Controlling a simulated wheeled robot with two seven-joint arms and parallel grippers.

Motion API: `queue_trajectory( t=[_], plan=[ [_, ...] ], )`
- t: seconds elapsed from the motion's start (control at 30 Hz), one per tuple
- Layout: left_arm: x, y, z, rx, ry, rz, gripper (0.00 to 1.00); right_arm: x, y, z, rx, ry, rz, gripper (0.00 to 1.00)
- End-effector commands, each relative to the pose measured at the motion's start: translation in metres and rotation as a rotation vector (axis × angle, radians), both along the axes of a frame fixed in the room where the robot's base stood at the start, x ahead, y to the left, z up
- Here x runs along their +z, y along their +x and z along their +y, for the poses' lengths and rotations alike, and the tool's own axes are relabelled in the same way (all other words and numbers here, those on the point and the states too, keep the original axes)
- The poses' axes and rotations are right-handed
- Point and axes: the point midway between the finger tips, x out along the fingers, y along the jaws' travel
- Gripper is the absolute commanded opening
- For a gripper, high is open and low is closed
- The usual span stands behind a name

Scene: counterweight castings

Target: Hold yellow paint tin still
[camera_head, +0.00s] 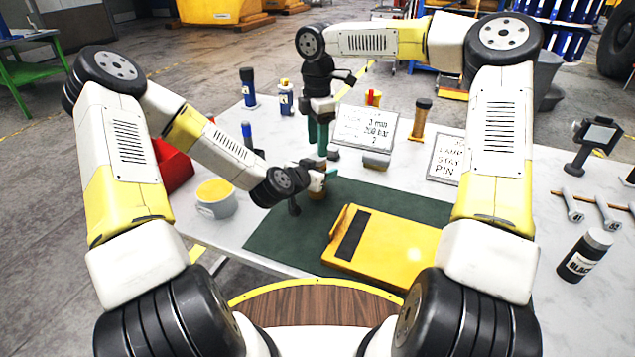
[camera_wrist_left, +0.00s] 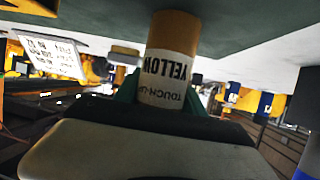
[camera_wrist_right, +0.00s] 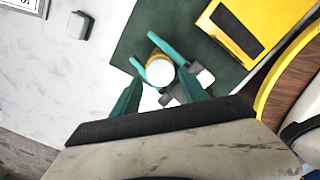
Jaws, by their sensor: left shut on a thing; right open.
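The yellow paint tin (camera_wrist_left: 170,65) is a small cylinder with a yellow-orange band and a white label reading "YELLOW TOUCH-UP". It stands upright near the far left part of the green mat, largely hidden by my left gripper in the head view (camera_head: 317,194). My left gripper (camera_head: 327,180) is shut on the tin from the side. In the right wrist view the tin's white top (camera_wrist_right: 160,73) shows between the left gripper's green fingers. My right gripper (camera_head: 318,140) points down above the tin, open, with its fingers (camera_wrist_right: 158,92) apart and nothing seen between them.
A yellow cover plate (camera_head: 385,243) with a black strip lies on the green mat (camera_head: 275,240). A wide tub with a yellow top (camera_head: 215,198) stands to the left. Behind are a sign (camera_head: 365,127) and several small bottles.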

Motion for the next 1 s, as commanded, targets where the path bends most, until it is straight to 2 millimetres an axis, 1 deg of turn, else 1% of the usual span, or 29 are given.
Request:
queue_trajectory(
  t=[0.03,0.1,0.23,0.4,0.6,0.63,0.7,0.77,0.8,0.9,0.93,1.0],
  plan=[
    [0.0,0.0,0.0,0.0,0.0,0.0,0.0,-0.009,-0.001,0.0,0.001,0.001,0.003,0.52],
    [0.0,0.0,0.0,0.0,0.0,0.0,0.0,-0.018,-0.001,0.0,0.001,0.001,0.004,0.52],
    [0.0,0.0,0.0,0.0,0.0,0.0,0.0,-0.03,0.0,0.0,-0.001,0.001,0.003,0.52],
    [0.0,0.0,0.0,0.0,0.0,0.0,0.0,-0.036,0.0,0.0,-0.001,0.0,-0.001,0.52],
    [0.0,0.0,0.0,0.0,0.0,0.0,0.0,-0.036,0.0,0.0,-0.001,0.0,-0.001,0.52],
    [0.0,0.0,0.0,0.0,0.0,0.0,0.0,-0.036,0.0,0.0,-0.001,0.0,-0.001,0.5],
    [0.0,0.0,0.0,0.0,0.0,0.0,0.0,-0.035,0.0,0.0,-0.001,0.0,-0.001,0.36],
    [0.0,0.0,0.0,0.0,0.0,0.0,0.0,-0.035,0.0,0.0,-0.001,0.0,-0.001,0.24],
    [0.0,0.0,0.0,0.0,0.0,0.0,0.0,-0.035,0.0,0.0,-0.001,0.0,-0.001,0.17],
    [0.0,0.0,0.0,0.0,0.0,0.0,0.0,-0.035,0.0,0.0,-0.001,0.0,-0.001,0.0],
    [0.0,0.0,0.0,0.0,0.0,0.0,0.0,-0.035,0.0,0.0,-0.001,0.0,-0.001,0.45],
    [0.0,0.0,0.0,0.0,0.0,0.0,0.0,-0.035,0.0,0.0,-0.001,0.0,-0.001,0.59]
  ],
)
